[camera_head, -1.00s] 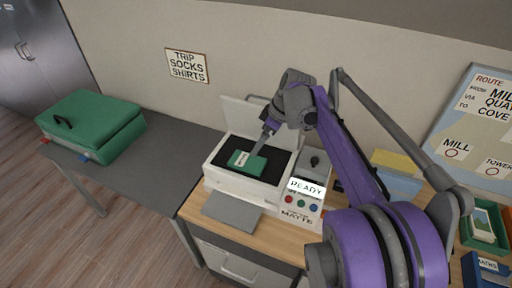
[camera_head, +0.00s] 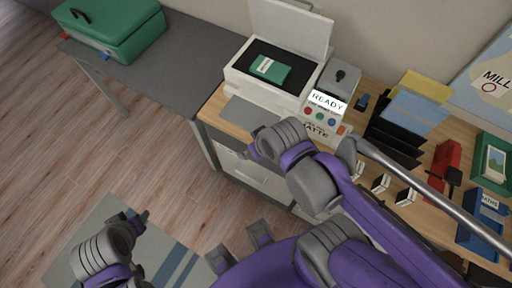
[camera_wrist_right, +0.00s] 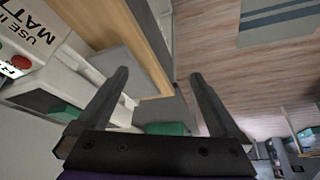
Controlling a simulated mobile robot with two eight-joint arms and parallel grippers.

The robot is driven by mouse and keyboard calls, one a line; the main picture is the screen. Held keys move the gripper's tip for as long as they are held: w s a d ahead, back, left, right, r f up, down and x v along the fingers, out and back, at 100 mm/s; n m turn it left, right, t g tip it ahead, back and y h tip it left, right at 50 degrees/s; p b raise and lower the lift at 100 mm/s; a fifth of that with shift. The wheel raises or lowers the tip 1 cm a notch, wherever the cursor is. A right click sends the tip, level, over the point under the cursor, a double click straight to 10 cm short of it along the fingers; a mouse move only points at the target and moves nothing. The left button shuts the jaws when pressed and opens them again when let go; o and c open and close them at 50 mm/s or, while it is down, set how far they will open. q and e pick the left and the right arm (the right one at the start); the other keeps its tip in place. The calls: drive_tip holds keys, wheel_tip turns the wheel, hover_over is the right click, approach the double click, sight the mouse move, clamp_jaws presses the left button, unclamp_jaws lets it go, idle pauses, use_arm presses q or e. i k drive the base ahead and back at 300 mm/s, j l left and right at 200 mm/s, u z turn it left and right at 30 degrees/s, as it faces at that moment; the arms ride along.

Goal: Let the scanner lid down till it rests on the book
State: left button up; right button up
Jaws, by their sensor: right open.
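The white scanner (camera_head: 262,90) stands on the wooden desk. Its lid (camera_head: 290,27) is raised, standing up along the back edge. A green book (camera_head: 270,68) with a white label lies on the dark scanner bed, clear of the lid. My right gripper is in front of the scanner, apart from lid and book; its fingers are hidden in the head view. In the right wrist view my right gripper (camera_wrist_right: 158,78) is open with nothing between the fingers. My left gripper (camera_head: 141,219) is low over the floor at lower left, far from the scanner; its finger opening is unclear.
A control box (camera_head: 327,103) reading READY stands right of the scanner. Farther right are a dark file rack (camera_head: 393,140), a red object (camera_head: 446,165) and a blue bin (camera_head: 486,228). A green case (camera_head: 112,28) lies on the grey table (camera_head: 165,70) at left.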

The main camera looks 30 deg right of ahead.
sight(307, 33)
drive_tip(key=z, duration=1.6)
